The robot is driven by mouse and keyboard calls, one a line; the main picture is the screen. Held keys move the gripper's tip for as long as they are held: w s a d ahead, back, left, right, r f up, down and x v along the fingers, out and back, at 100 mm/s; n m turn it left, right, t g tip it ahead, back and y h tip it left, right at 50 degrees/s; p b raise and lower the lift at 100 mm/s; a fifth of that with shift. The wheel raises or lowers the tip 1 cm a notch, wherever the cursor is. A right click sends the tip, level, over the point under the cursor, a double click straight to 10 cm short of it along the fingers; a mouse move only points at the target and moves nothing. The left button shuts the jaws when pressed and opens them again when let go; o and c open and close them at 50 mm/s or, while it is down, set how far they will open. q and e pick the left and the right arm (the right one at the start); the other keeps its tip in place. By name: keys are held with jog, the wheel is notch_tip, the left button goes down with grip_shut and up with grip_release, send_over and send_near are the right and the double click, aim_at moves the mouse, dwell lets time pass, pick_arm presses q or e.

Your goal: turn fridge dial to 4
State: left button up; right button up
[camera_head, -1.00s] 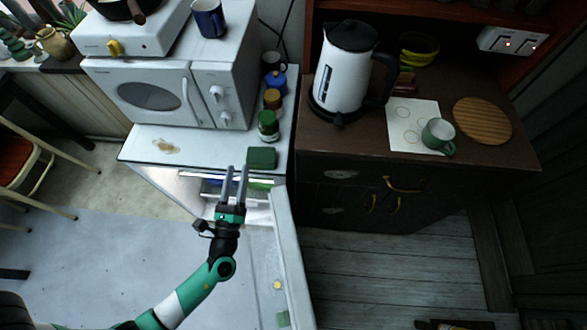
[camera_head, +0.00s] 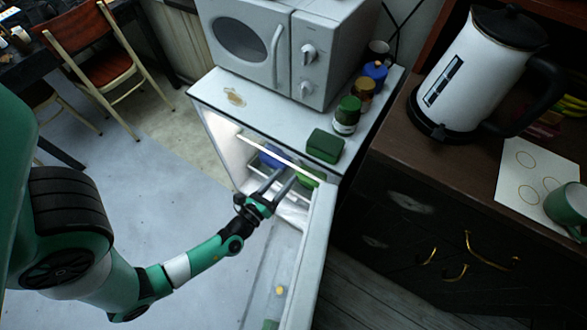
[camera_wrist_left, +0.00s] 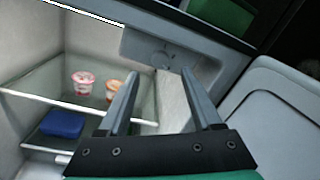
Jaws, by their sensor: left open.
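The fridge (camera_head: 230,105) is a low white unit with its door (camera_head: 316,260) swung open and its inside lit. In the left wrist view, the small round fridge dial (camera_wrist_left: 160,59) sits on a pale housing near the top of the inside wall. Its marks are too small to read. My left gripper (camera_head: 279,179) is open and empty at the fridge opening. In the wrist view its two fingers (camera_wrist_left: 160,76) point toward the dial, one to each side of it in the picture, with no clear contact. The dial cannot be made out in the head view. My right gripper is out of view.
Inside are two small cups (camera_wrist_left: 84,83) on a glass shelf and a blue box (camera_wrist_left: 62,124) below. On the fridge top stand a microwave (camera_head: 262,45), a green box (camera_head: 325,146) and several jars. A dark cabinet (camera_head: 430,210) closes off the right side.

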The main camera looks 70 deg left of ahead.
aim_at(297, 163)
pick_arm(q)
jog(key=x, duration=0.5)
jog(key=shift+w+a, duration=0.1)
jog(key=shift+w, duration=0.05)
grip_shut()
